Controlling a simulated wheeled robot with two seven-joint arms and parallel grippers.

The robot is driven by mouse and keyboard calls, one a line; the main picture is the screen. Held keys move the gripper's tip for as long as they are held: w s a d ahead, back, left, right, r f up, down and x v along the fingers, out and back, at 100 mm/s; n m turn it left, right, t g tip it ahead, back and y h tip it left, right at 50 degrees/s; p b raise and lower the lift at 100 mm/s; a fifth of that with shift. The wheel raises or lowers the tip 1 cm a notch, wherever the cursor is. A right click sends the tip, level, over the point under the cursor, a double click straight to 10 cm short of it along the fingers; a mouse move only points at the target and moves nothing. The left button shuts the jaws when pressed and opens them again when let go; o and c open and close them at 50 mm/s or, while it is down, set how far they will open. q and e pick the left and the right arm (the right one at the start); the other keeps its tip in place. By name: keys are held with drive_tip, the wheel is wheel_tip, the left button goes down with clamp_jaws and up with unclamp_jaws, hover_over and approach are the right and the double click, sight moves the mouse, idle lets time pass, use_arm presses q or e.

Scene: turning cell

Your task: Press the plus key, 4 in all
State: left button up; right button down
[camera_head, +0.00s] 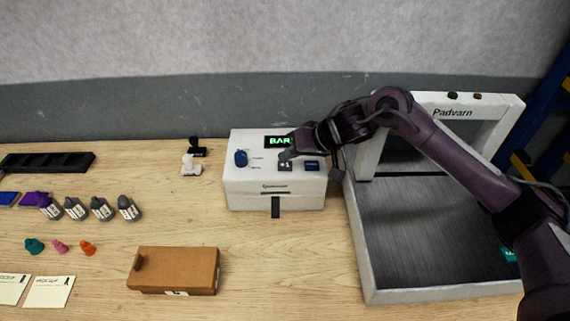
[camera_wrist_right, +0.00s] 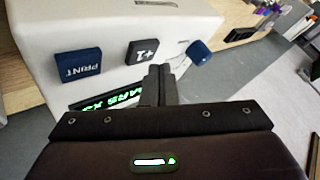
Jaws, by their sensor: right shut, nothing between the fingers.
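A white box-shaped machine (camera_head: 245,191) stands on the table with a lit green display (camera_head: 279,142) that begins "BAR"; the rest is covered by my arm. Its dark plus key, marked +1 (camera_head: 286,167), sits between a blue knob (camera_head: 241,158) and a blue PRINT key (camera_head: 312,166). In the right wrist view the plus key (camera_wrist_right: 142,52) shows just beyond the fingertips. My right gripper (camera_head: 288,155) is shut and empty, its tips close by the plus key (camera_wrist_right: 160,68); I cannot tell whether they touch it. My left gripper is not in view.
A large grey-white framed tray marked Padvarn (camera_head: 410,296) stands right of the machine, under my right arm. A brown box (camera_head: 175,268), several grey bottles (camera_head: 102,209) and small coloured pieces (camera_head: 60,246) lie to the left. The table front of the machine is clear.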

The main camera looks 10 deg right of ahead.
sight(289, 167)
drive_tip(key=shift+f, duration=0.2)
idle(0.5)
drive_tip(key=shift+f, duration=0.25)
drive_tip(key=shift+f, duration=0.45)
idle(0.8)
drive_tip(key=shift+p, duration=0.35)
drive_tip(key=shift+r+p, duration=0.85)
drive_tip(key=shift+p, duration=0.2)
drive_tip(key=shift+r, duration=0.1)
wheel_tip(289, 167, up, 5)
drive_tip(key=p, duration=0.6)
